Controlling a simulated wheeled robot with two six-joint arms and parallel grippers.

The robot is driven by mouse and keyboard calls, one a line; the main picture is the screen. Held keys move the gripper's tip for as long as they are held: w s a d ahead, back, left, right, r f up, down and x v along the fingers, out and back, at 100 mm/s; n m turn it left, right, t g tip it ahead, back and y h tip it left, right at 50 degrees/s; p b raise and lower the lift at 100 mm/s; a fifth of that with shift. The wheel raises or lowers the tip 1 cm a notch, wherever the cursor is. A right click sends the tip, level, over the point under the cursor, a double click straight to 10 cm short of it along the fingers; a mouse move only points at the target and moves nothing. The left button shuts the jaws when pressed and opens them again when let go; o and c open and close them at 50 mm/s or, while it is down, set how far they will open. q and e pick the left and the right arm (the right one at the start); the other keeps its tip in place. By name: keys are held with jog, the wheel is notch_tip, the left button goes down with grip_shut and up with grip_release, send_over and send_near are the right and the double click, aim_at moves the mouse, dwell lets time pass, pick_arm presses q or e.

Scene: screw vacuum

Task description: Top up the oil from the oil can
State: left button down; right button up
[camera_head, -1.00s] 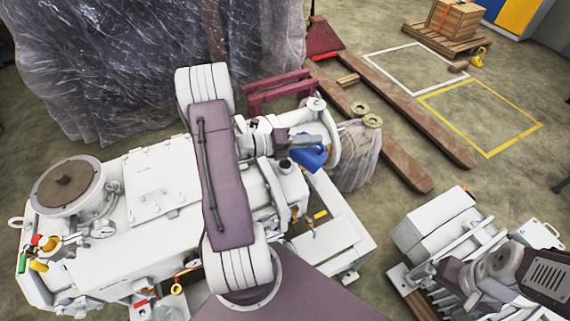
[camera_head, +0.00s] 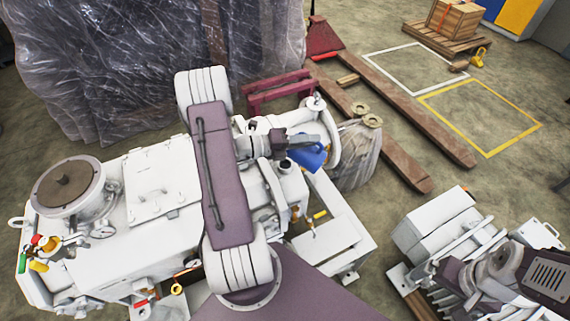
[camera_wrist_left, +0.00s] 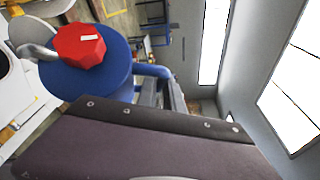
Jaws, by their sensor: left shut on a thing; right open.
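The blue oil can (camera_head: 308,154) is held up over the right part of the white vacuum pump (camera_head: 122,218). My left gripper (camera_head: 283,143) is shut on it, partly hidden beneath my arm in the head view. In the left wrist view the can (camera_wrist_left: 82,82) shows a round blue top with a red cap (camera_wrist_left: 80,45) and a blue handle to the right.
A plastic-wrapped load (camera_head: 120,60) stands behind the pump. A white machine (camera_head: 425,222) stands at the lower right.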

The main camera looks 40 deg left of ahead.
pick_arm(q)
jog(key=shift+s+a+r+n+t+h+p, duration=0.1)
jog(key=shift+a+r+n+t+h+p, duration=0.05)
jog(key=shift+a+r+n+t+p, duration=0.15)
jog(key=shift+a+r+n+t+h+p, duration=0.1)
jog(key=shift+a+n+h, duration=0.1)
jog(key=shift+a, duration=0.15)
dwell(2.5)
